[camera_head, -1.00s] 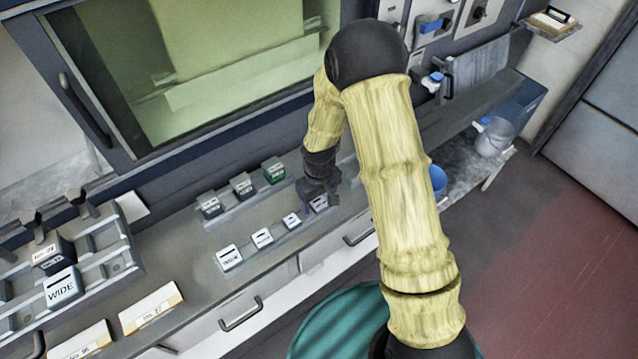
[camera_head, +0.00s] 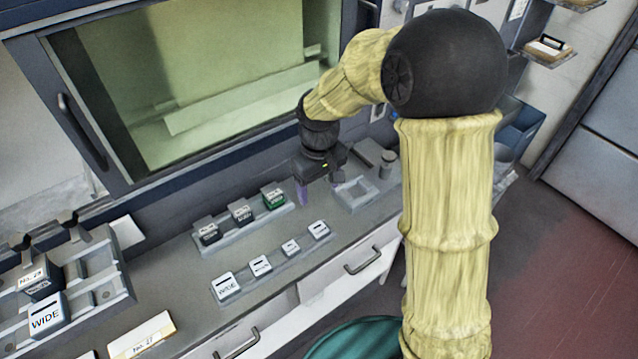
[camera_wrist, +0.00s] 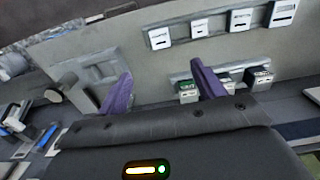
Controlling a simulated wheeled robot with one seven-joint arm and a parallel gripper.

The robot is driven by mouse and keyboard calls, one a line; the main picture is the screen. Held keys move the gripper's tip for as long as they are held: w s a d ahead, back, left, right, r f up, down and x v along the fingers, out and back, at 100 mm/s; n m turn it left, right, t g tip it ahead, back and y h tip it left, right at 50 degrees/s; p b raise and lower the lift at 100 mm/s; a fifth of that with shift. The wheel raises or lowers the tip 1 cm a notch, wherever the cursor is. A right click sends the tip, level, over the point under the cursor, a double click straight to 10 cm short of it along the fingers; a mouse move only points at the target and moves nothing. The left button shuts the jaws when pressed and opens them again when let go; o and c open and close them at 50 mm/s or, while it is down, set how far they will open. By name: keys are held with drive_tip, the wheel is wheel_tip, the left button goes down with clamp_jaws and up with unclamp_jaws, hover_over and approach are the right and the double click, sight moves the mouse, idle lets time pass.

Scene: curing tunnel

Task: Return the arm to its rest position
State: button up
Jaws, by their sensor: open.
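My gripper (camera_head: 318,190) hangs from my raised arm above the counter, to the right of the two rows of small blocks. In the wrist view its two purple fingers (camera_wrist: 160,88) stand wide apart with nothing between them. The front row of white-topped blocks (camera_head: 260,265) sits on a narrow rack. The back row of dark and green blocks (camera_head: 241,212) sits on a second rack close to the cabinet. Both rows also show in the wrist view, the white ones at the top (camera_wrist: 200,28) and the dark and green ones below (camera_wrist: 188,90).
A large cabinet with a yellowish window (camera_head: 200,90) stands behind the counter. A small empty square tray (camera_head: 356,194) lies right of the gripper. A bigger rack with a WIDE block (camera_head: 45,314) is at left. A card labelled No. 27 (camera_head: 142,336) lies at the front.

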drive_tip(key=shift+r, duration=0.55)
drive_tip(key=s+d+m+t, duration=0.2)
drive_tip(key=s+d+m, duration=0.4)
drive_tip(key=s+d, duration=0.6)
drive_tip(key=shift+s+d+m+t, duration=0.3)
drive_tip(key=shift+d+m, duration=0.1)
drive_tip(key=shift+d, duration=0.35)
